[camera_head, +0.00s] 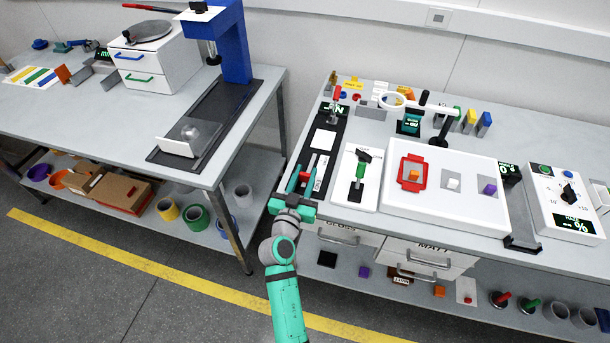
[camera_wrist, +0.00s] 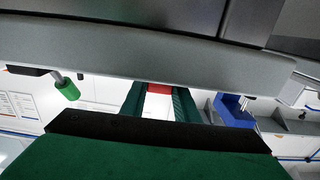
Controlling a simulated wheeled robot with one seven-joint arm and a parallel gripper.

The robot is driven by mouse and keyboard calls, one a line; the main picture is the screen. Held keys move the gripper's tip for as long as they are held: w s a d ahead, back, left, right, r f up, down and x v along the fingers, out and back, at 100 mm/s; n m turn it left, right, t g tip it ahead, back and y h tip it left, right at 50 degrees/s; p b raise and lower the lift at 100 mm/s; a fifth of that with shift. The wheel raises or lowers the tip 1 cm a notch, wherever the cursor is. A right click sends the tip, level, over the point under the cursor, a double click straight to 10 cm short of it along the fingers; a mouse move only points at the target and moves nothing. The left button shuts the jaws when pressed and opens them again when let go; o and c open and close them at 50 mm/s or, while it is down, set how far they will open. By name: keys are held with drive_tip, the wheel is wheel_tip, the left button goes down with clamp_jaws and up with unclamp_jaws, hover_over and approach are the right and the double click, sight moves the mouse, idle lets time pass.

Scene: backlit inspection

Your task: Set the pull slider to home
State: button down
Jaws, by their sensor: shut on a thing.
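The pull slider is on a long black panel (camera_head: 330,155) at the left end of the right bench, with a lit green display at its far end. Its red handle (camera_head: 304,177) is at the near end of the panel, and it also shows in the wrist view (camera_wrist: 160,88). My gripper (camera_head: 304,181) is shut on this red handle, with one teal finger on each side. In the wrist view the two dark green fingers of my gripper (camera_wrist: 160,100) flank the red handle. The display's text is too small to read.
Just right of the slider stands a white plate with a green-handled lever (camera_head: 360,170). Farther right are a white board (camera_head: 445,205) with coloured blocks and a dial box (camera_head: 563,205). Drawers (camera_head: 430,255) lie below. A gap separates the left bench (camera_head: 215,170).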

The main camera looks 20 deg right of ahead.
sight(306, 174)
drive_tip(key=shift+x, duration=1.75)
drive_tip(key=c, duration=1.4)
unclamp_jaws()
drive_tip(key=shift+o, duration=0.2)
drive_tip(key=v, duration=1.1)
